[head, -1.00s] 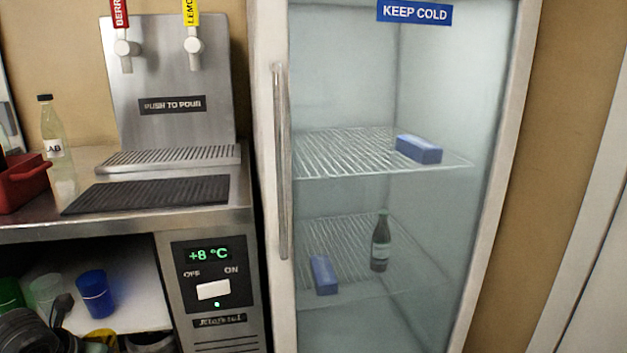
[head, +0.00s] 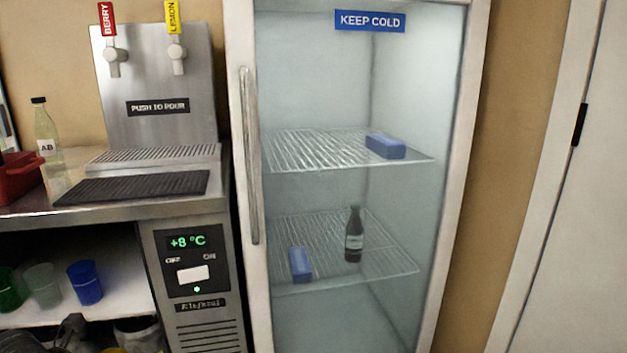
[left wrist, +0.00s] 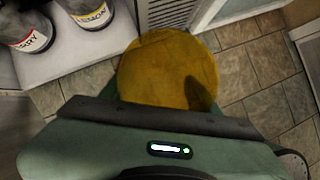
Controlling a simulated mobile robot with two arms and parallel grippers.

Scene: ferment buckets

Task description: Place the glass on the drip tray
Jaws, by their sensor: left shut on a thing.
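The drip tray (head: 155,154) is a slotted metal ledge under the two taps, on the steel counter; nothing stands on it. A yellow glass (left wrist: 165,70) fills the middle of the left wrist view as a round amber shape. In the head view only a sliver of yellow shows at the bottom edge. My left gripper (head: 73,330), dark and partly cut off at the bottom left of the head view, is shut on it, below counter height. The fingertips are not clear. My right gripper is not in view.
A black ribbed mat (head: 132,187) lies before the tray. A clear bottle (head: 47,135) and red crate (head: 18,177) stand left. Blue (head: 86,283), clear (head: 43,285) and green (head: 10,290) cups stand on the shelf below. A closed glass-door fridge (head: 345,200) stands right.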

